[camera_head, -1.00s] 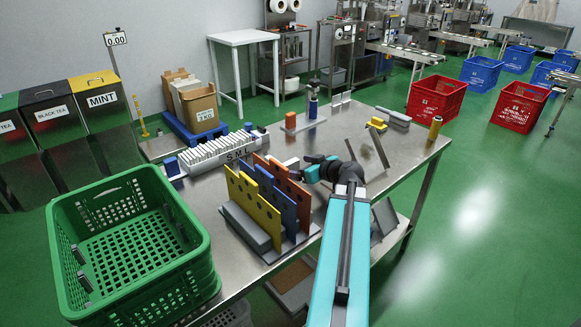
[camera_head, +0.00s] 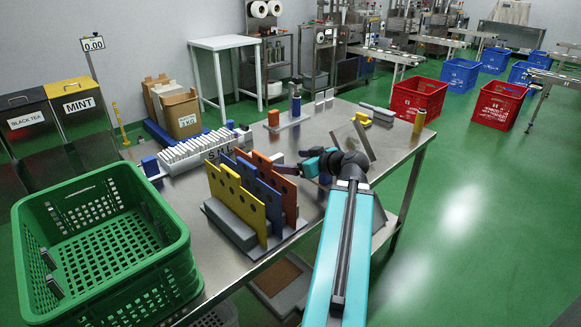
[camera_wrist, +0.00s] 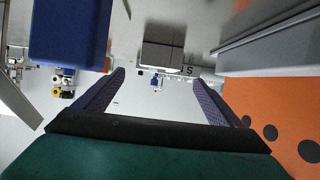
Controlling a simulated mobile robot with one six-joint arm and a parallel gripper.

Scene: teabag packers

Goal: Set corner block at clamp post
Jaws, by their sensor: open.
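A small pale grey block (camera_head: 277,157), probably the corner block, rests on the steel table beyond the orange board. In the wrist view the grey block (camera_wrist: 161,55) shows between and ahead of the fingers, apart from them. My gripper (camera_head: 290,164) is open and empty, low over the table beside the orange board; its two fingers also show in the wrist view (camera_wrist: 160,82). An upright post with a blue part (camera_head: 296,102), possibly the clamp post, stands on a grey base farther back, with a red block (camera_head: 273,117) on that base.
Upright yellow, blue and orange boards (camera_head: 245,200) stand close left of my gripper. A blue block (camera_wrist: 70,32) is near the left finger in the wrist view. A tilted grey plate (camera_head: 367,138) stands to the right. A green crate (camera_head: 100,265) is at front left.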

